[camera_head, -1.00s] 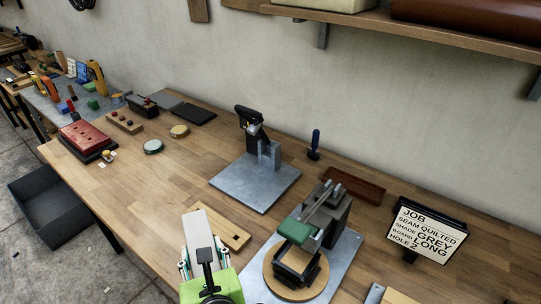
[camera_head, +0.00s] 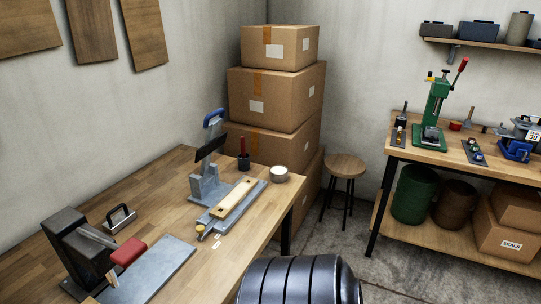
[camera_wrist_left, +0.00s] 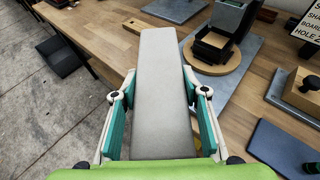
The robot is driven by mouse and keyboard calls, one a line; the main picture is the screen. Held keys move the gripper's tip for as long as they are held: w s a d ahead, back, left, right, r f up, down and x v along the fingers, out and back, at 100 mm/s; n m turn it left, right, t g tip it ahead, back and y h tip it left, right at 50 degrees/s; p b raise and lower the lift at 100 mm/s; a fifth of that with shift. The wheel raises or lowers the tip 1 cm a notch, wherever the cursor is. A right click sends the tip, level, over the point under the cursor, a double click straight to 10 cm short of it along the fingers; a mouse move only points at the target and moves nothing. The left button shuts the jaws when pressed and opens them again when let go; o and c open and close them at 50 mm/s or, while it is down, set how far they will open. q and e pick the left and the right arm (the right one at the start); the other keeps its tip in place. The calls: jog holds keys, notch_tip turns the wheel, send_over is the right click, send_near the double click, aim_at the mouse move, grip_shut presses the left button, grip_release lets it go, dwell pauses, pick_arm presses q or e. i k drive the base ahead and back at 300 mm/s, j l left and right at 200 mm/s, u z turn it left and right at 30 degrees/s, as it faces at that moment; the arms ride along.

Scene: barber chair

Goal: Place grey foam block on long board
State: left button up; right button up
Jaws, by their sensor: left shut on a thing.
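The grey foam block (camera_wrist_left: 163,100), a long flat pale-grey slab, fills the middle of the left wrist view. My left gripper (camera_wrist_left: 160,88) is shut on it, with a teal finger along each long side. The block points away from the wrist above the bench edge. A narrow wooden board (camera_wrist_left: 131,26) shows partly behind the block's far end. In the head view a long pale wooden bar (camera_head: 238,197) lies on a grey metal fixture; I cannot tell which piece is the long board. My right gripper is in neither current view.
In the left wrist view a black clamp fixture (camera_wrist_left: 213,43) stands on a round wooden disc, right of the block. The head view shows stacked cartons (camera_head: 275,95), a stool (camera_head: 345,165) and a dark ribbed object (camera_head: 300,281).

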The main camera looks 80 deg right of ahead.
aim_at(236, 194)
jog(key=l+z, duration=1)
jog(key=i+l, duration=0.05)
